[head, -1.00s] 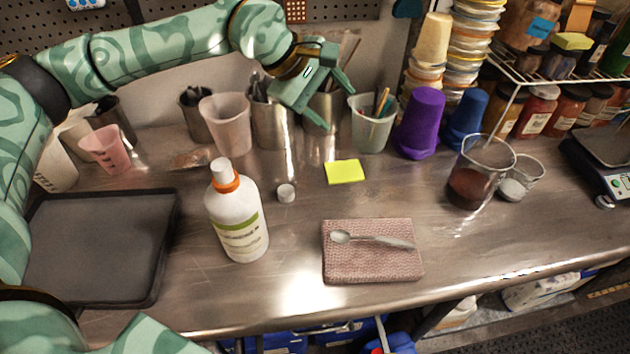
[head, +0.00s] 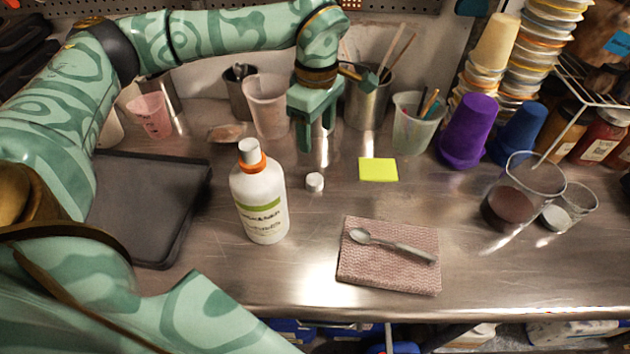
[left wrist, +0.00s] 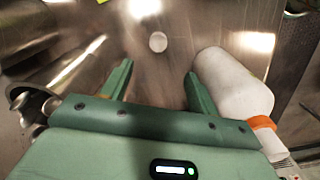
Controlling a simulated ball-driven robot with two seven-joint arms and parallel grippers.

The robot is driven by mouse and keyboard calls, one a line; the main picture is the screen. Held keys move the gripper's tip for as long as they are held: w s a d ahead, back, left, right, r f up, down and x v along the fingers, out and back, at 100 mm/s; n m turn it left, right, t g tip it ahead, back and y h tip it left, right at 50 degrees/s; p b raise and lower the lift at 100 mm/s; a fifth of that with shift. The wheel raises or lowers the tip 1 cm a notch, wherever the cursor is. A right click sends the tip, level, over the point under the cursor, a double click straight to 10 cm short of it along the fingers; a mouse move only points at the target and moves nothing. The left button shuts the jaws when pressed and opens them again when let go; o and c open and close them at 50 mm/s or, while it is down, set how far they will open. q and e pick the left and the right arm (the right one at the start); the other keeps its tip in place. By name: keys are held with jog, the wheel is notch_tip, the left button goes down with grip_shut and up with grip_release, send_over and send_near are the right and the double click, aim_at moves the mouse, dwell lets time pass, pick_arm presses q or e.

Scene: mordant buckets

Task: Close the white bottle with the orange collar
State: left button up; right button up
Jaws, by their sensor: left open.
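The white bottle (head: 262,205) with an orange collar (head: 251,164) stands upright on the steel bench, a white top piece above the collar. In the left wrist view the bottle (left wrist: 232,82) is at the right, beside one finger and apart from it. A small white cap (head: 315,182) lies on the bench to the right of the bottle; it also shows in the left wrist view (left wrist: 158,42), beyond the fingertips. My left gripper (head: 317,143) points down, open and empty, above and behind the cap. My right gripper is not in view.
A pink cloth (head: 365,277) with a spoon (head: 395,245) lies at the front. A yellow note (head: 378,169) is right of the cap. Cups and tool holders stand behind, and a dark tray (head: 150,205) is left. The bench around the cap is clear.

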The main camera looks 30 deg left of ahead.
pick_arm(q)
jog(key=b, duration=0.2)
send_over(317, 180)
notch_tip(317, 180, down, 9)
jog(key=shift+s+f, duration=0.1)
jog(key=shift+f, duration=0.1)
notch_tip(317, 180, down, 5)
jog(key=shift+f+b, duration=0.15)
jog(key=shift+b, duration=0.8)
jog(key=shift+d, duration=0.1)
jog(key=c, duration=1)
